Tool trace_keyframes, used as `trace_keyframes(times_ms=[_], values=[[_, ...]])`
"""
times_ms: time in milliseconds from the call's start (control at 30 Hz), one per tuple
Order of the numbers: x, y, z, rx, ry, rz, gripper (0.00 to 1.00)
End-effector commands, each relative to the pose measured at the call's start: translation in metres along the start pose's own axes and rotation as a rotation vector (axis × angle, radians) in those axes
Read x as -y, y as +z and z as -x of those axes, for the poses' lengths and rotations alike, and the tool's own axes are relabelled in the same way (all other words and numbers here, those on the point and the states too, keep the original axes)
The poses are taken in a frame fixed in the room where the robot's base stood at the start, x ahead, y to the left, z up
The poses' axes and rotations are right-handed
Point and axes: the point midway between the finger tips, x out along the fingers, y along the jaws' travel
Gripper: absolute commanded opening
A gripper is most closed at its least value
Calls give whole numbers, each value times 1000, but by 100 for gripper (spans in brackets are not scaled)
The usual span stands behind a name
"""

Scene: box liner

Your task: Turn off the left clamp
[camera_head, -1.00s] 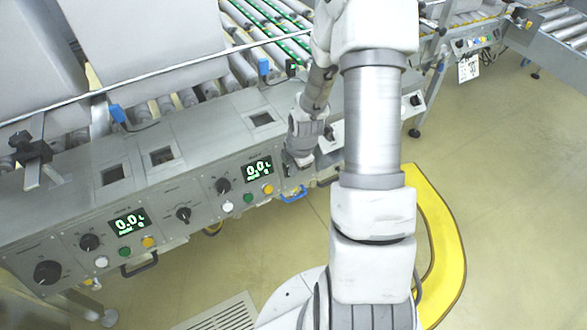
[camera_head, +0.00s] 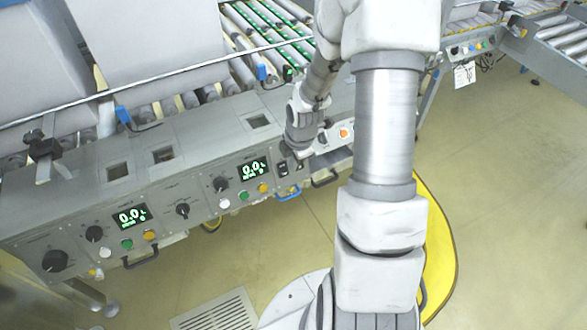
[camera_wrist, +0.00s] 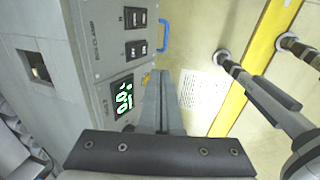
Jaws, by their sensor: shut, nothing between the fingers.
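The clamp panel (camera_wrist: 92,50), labelled as box clamp, shows in the wrist view with two dark rocker switches. The upper switch (camera_wrist: 135,17) and the lower switch (camera_wrist: 136,48) sit one above the other; the small letter by the lower one looks like L. Their rocker positions are too small to tell. In the head view the switch pair (camera_head: 283,169) is on the front of the grey console, right of a lit display. My gripper (camera_wrist: 165,76) is shut and empty, its tips apart from the switches in the wrist view. In the head view its fingers are mostly hidden.
A green-lit display (camera_wrist: 121,97) is beside the switches. A blue handle (camera_head: 288,192) juts out below them. The console (camera_head: 85,205) also carries knobs and coloured buttons. An orange button (camera_head: 344,132) is to the right. Open floor (camera_head: 510,200) lies at the right.

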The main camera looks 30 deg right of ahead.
Motion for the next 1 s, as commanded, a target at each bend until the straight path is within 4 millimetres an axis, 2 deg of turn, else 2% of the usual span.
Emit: trace_keyframes(times_ms=[33,100,300,1000], values=[[-4,1,17,1,3,-1,0],[-6,1,28,1,1,0,0],[-9,0,47,0,0,0,0],[-8,-2,52,5,-6,5,0]])
